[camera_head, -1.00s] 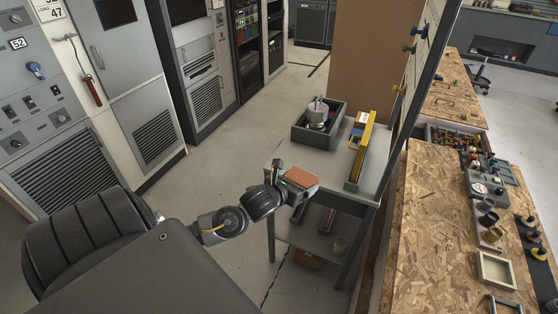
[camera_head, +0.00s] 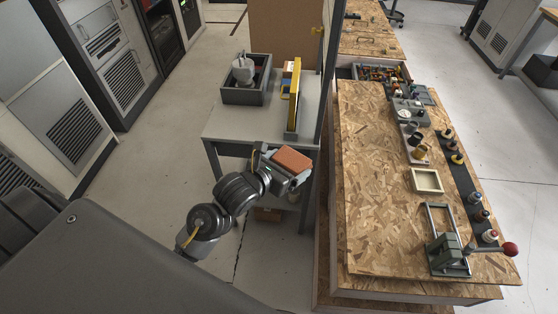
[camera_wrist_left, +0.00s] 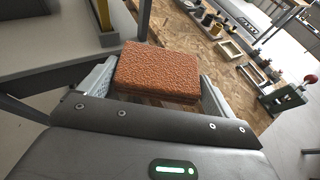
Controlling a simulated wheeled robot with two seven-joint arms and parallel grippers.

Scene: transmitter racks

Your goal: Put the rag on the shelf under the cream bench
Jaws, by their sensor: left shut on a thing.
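The rag (camera_head: 293,159) is a folded, reddish-brown, rough-textured block. My left gripper (camera_head: 285,172) is shut on it and holds it in front of the near edge of the pale bench (camera_head: 222,127). In the left wrist view the rag (camera_wrist_left: 158,72) sits between the two fingers, with the pale bench (camera_wrist_left: 55,52) to its left. The space under the bench is mostly hidden by my left arm and the bench top in the head view. My right gripper is not in view.
A chipboard workbench (camera_head: 385,200) with tools stands right. Open floor (camera_head: 165,170) lies left.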

